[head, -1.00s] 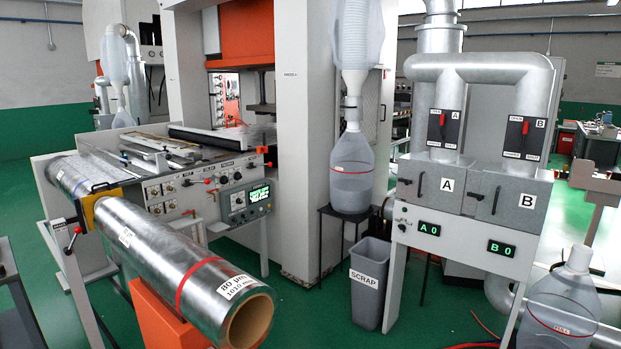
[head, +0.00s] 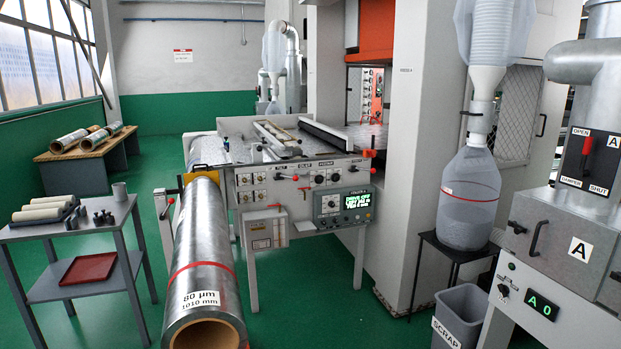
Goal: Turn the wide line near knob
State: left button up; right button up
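The control panel (head: 300,181) is on the front of the foil machine, near the middle of the head view. It carries several small knobs, including a dark round knob (head: 319,180), and small red-tipped levers. The labels are too small to read, so I cannot tell which knob is the wide line near knob. A grey display box (head: 343,207) with lit green text sits at the panel's lower right. Neither of my grippers is in view.
A large foil roll (head: 205,262) marked 80 µm lies before the machine's left side. A grey side table (head: 75,230) with rollers stands left. The scrap bin (head: 458,318) and the cabinet marked A (head: 565,245) are right.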

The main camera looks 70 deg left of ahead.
aim_at(335, 177)
jog(key=i+j+u, duration=0.25)
jog(key=i+u, duration=0.65)
jog(key=i+l+u, duration=0.1)
jog(key=i+u, duration=0.35)
jog(key=i, duration=0.2)
jog(key=i+l+u, duration=0.25)
jog(key=i+u, duration=0.25)
